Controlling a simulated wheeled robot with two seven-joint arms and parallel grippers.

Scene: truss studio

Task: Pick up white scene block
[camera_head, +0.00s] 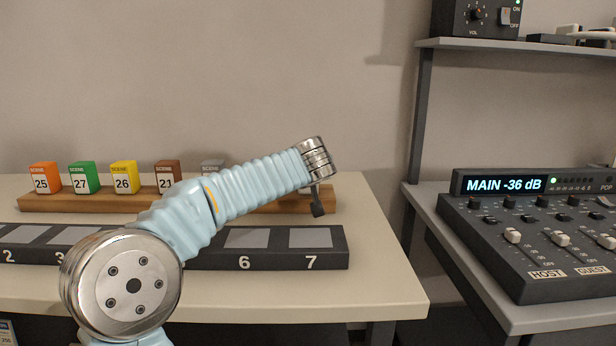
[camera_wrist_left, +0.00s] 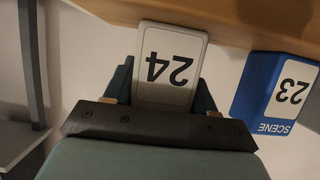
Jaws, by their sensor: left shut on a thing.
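The white scene block (camera_wrist_left: 172,62), marked 24, appears upside down in the left wrist view. My left gripper (camera_wrist_left: 166,78) is shut on it, with one dark finger along each side. The block's end overlaps the wooden rack (camera_wrist_left: 235,20) in that view, and I cannot tell whether it still rests there. In the head view my left arm crosses in front of the rack (camera_head: 95,204) and hides the block. Only a small dark part of my left gripper (camera_head: 317,203) shows there. My right gripper is in neither view.
Orange (camera_head: 44,178), green (camera_head: 84,178), yellow (camera_head: 124,177), brown (camera_head: 168,176) and grey (camera_head: 212,165) blocks stand on the rack. A dark numbered slot strip (camera_head: 290,259) lies in front. A mixer (camera_head: 540,240) stands at right.

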